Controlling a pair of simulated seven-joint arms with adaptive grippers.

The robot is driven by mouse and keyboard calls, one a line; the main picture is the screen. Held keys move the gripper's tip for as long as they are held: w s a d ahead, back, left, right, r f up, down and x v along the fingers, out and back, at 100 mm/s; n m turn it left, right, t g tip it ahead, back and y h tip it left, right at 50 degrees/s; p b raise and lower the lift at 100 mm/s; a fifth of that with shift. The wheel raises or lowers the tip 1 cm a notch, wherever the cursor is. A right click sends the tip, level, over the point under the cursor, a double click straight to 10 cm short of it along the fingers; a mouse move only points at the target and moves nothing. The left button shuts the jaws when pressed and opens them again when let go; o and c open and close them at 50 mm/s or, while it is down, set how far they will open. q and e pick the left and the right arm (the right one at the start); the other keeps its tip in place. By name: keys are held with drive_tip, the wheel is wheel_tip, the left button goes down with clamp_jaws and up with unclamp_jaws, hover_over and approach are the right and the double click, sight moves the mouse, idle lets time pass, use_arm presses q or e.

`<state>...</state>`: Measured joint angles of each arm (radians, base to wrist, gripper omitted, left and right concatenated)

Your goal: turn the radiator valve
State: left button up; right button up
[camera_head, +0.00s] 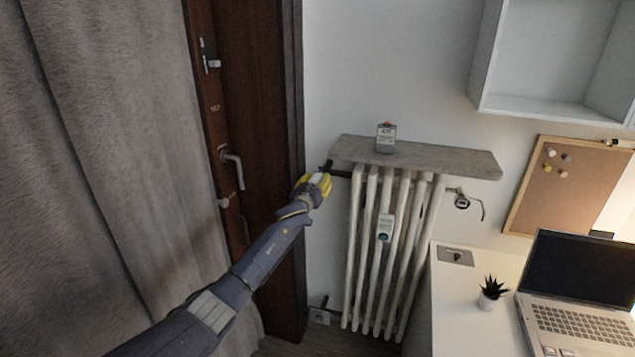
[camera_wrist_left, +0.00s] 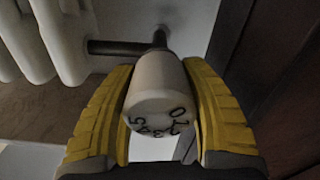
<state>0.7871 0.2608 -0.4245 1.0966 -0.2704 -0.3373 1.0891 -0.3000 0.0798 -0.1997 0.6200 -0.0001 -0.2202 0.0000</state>
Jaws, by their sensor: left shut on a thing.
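The radiator valve (camera_wrist_left: 160,88) is a white knob with black numbers on its end face. In the left wrist view it sits between the two yellow fingers of my left gripper (camera_wrist_left: 160,115), which is shut on it. In the head view my left gripper (camera_head: 316,187) is at the upper left side of the white radiator (camera_head: 385,250), by the dark pipe. There the gripper hides the knob. The dark pipe (camera_wrist_left: 115,47) joins the valve to the radiator in the left wrist view. My right gripper is in neither view.
A grey shelf (camera_head: 450,161) tops the radiator and bears a small grey box (camera_head: 386,138). A dark wooden door (camera_head: 245,110) and a grey curtain (camera_head: 110,170) stand to the left. A white desk (camera_head: 455,300) with a laptop (camera_head: 580,290) and plant (camera_head: 491,293) is at right.

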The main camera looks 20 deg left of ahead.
use_arm(q)
drive_tip(key=m, duration=0.4)
drive_tip(key=shift+m, duration=0.4)
drive_tip(key=m, duration=0.4)
drive_tip(key=shift+d+m, duration=0.1)
drive_tip(key=shift+m, duration=0.2)
drive_tip(key=m, duration=0.4)
drive_tip(key=shift+d+f+m, duration=0.1)
drive_tip(key=shift+m, duration=1.9)
drive_tip(key=o, duration=1.2)
drive_tip(key=shift+o, duration=0.2)
